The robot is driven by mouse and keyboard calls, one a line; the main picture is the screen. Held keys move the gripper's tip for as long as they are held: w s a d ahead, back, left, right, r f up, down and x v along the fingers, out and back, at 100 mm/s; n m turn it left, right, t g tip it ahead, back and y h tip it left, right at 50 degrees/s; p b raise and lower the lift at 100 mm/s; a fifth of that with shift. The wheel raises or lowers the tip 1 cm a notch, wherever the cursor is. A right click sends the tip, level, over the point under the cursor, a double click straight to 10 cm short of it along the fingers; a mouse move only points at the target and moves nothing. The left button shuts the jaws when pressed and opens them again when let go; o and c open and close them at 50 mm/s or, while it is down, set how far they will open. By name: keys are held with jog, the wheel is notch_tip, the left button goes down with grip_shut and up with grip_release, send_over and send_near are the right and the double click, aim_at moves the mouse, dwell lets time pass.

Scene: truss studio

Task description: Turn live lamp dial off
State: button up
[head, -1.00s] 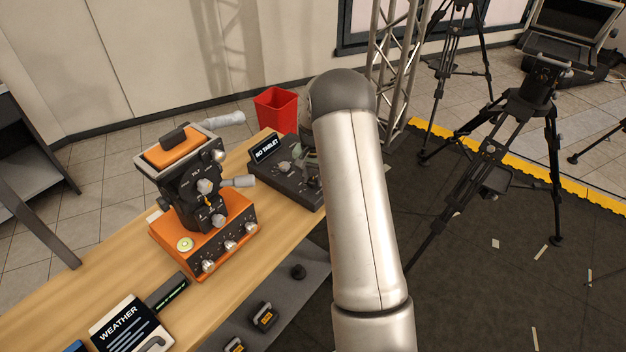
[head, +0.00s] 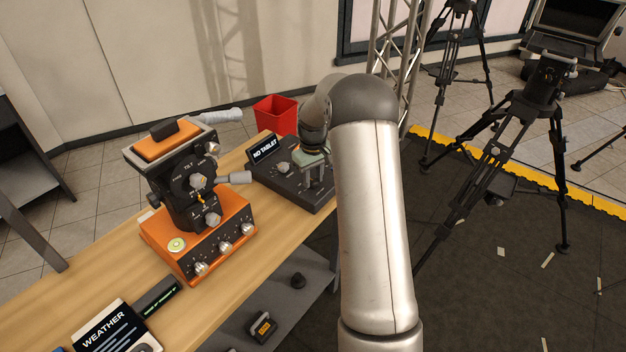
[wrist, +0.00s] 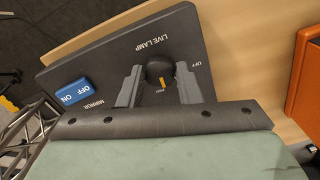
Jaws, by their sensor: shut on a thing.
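The live lamp dial (wrist: 160,70) is a round black knob with a yellow pointer mark on a dark control panel (wrist: 95,70). LIVE LAMP is printed beside it, and OFF to its right in the wrist view. The yellow mark points down in that view, towards a small label too small to read and not at OFF. My gripper (wrist: 162,75) has one grey finger on each side of the dial and is shut on it. In the head view my gripper (head: 317,172) is over the right part of the panel (head: 290,190) and hides the dial.
A blue MIRROR rocker switch (wrist: 76,92) marked ON and OFF is near the dial. An orange camera-head unit (head: 195,235) stands left on the wooden table; a red bin (head: 276,114) is behind.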

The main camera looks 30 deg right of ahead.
aim_at(313, 180)
jog(key=n, duration=0.3)
jog(key=shift+n+b, duration=0.3)
jog(key=shift+n, duration=0.1)
jog(key=n, duration=0.3)
jog(key=shift+n, duration=0.3)
jog(key=n, duration=0.6)
jog(key=shift+n, duration=0.3)
jog(key=o, duration=1)
jog(key=shift+r, duration=0.15)
notch_tip(313, 180, up, 17)
jog(key=shift+r+b, duration=0.1)
jog(key=shift+b, duration=0.25)
